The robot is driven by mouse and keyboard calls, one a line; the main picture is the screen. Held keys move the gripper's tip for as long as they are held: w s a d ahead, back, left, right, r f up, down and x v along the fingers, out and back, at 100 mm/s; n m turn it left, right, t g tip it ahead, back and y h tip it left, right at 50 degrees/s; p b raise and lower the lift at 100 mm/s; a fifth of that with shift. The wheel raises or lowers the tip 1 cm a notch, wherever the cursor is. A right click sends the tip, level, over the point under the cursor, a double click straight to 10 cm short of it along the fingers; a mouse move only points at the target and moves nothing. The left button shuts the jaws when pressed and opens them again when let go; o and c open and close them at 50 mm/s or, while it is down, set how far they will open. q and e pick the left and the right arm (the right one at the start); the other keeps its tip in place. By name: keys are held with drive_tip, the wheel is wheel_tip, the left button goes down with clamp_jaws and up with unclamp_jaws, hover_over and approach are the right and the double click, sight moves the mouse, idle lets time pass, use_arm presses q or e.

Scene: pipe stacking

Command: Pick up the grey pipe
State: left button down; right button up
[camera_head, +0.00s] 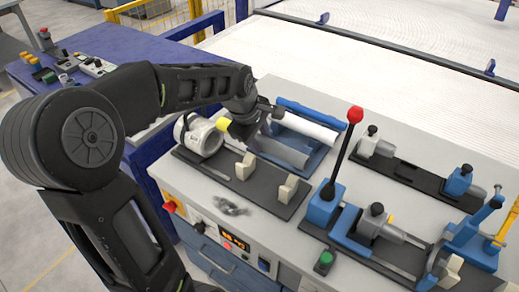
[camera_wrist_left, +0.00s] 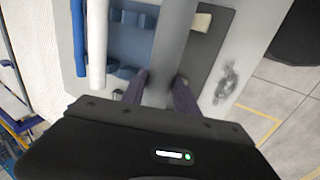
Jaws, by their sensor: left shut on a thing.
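The grey pipe (camera_head: 282,152) lies along the near side of the blue rack (camera_head: 318,155) in the head view. My left gripper (camera_head: 252,128) is at the pipe's left end. In the left wrist view the grey pipe (camera_wrist_left: 174,40) passes between the two fingers of the left gripper (camera_wrist_left: 160,92), which are shut on it. I cannot tell whether the pipe touches the rack (camera_wrist_left: 130,45) or is slightly above it. My right gripper is not in view.
A white pipe (camera_head: 307,126) and a blue pipe (camera_head: 310,112) lie beyond the grey one. A black fixture with beige blocks (camera_head: 245,166) and a round grey chuck (camera_head: 203,138) stands close in front. A red-knobbed lever (camera_head: 355,116) rises to the right.

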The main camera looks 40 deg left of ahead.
use_arm(q)
drive_tip(key=shift+r, duration=0.15)
idle(0.5)
drive_tip(key=shift+d, duration=0.2)
drive_tip(key=shift+w+d+f+p, duration=0.25)
drive_tip(key=shift+w+f+p, duration=0.05)
drive_tip(key=shift+f+p, duration=0.15)
drive_tip(key=shift+w+d+f+p, duration=0.2)
drive_tip(key=shift+w+f+p, duration=0.1)
drive_tip(key=shift+f+p, duration=0.15)
drive_tip(key=w+a+f+p, duration=0.1)
drive_tip(key=w+f+p, duration=0.1)
drive_tip(key=w, duration=1)
drive_tip(key=shift+w+a, duration=0.2)
drive_tip(key=shift+a, duration=0.1)
drive_tip(key=shift+f, duration=0.15)
drive_tip(key=shift+f+b, duration=1.95)
drive_tip(key=shift+f, duration=1.3)
